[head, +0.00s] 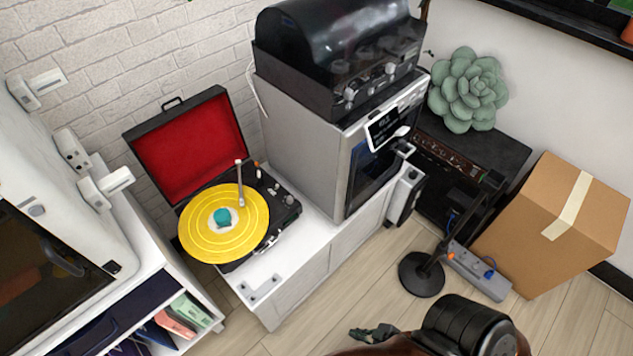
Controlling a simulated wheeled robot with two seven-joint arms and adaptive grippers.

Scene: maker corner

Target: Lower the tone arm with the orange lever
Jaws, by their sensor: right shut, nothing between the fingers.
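The record player (285,213) is an open black case with a red-lined lid (188,145), on a white cabinet. A yellow record (205,243) with a teal centre lies on its platter. The pale tone arm (240,183) reaches over the record's back right part; I cannot tell whether its tip touches the record. The small orange lever (257,164) stands just right of the tone arm's back end. My right gripper (374,333) is low at the bottom edge, shut and empty, well away from the player, over the floor. My left gripper is out of view.
A tall grey machine (305,145) with a dark domed top stands directly right of the player. A white unit with shelves (150,265) stands at left. A cardboard box (535,230), a black stand (422,275) and a power strip (478,272) are at right. The cabinet's front corner (262,290) is mostly clear.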

